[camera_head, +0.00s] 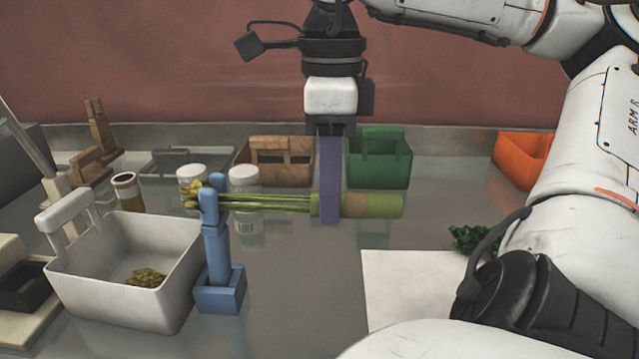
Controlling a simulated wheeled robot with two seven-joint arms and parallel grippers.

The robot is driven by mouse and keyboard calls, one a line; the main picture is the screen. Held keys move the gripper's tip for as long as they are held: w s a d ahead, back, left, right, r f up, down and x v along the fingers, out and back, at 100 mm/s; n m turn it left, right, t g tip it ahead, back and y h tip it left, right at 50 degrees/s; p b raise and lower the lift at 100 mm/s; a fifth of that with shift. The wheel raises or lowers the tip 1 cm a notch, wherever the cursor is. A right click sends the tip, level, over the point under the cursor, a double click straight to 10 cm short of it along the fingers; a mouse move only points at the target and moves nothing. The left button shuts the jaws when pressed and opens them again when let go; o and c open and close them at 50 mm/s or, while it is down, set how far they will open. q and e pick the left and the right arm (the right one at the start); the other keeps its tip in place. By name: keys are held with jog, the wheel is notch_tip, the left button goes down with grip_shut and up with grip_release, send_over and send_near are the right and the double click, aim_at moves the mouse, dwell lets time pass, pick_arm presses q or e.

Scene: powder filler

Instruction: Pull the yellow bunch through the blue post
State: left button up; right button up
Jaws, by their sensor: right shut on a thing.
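The blue post (216,257) stands on the metal table left of centre, its forked top pointing up. The yellow bunch (190,196) has its yellow heads at the left of the post. My left gripper is not in view.
A white basket (120,305) holding a small yellow-green clump (146,277) stands left of the post. Jars (244,179), a brown basket (292,179), a green basket (379,180) and an orange one (520,150) line the back. A white sheet (410,290) and dark greens (472,238) lie at right.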

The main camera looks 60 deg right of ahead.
aim_at(363, 195)
jog(key=shift+s+d+f, duration=0.1)
jog(key=shift+s+d, duration=0.15)
jog(key=shift+s, duration=0.3)
jog(key=shift+s+b, duration=0.1)
jog(key=shift+b, duration=0.2)
jog(key=shift+s+d+b, duration=0.35)
jog(key=shift+s+b, duration=0.15)
jog(key=shift+s, duration=0.1)
jog(key=shift+s+d+b, duration=0.35)
jog(key=shift+s+b, duration=0.1)
jog(key=shift+s, duration=0.15)
jog(key=shift+s+d+r+p, duration=0.15)
jog(key=shift+s+r+p, duration=0.15)
jog(key=shift+r+p, duration=0.75)
jog(key=shift+s+d+r+p, duration=0.25)
jog(key=shift+r+p, duration=0.35)
jog(key=shift+r, duration=0.8)
jog(key=shift+s+d+r+p, duration=0.1)
jog(key=shift+s+r+p, duration=0.25)
jog(key=shift+r+p, duration=0.7)
jog(key=shift+r, duration=0.1)
jog(key=shift+b, duration=0.3)
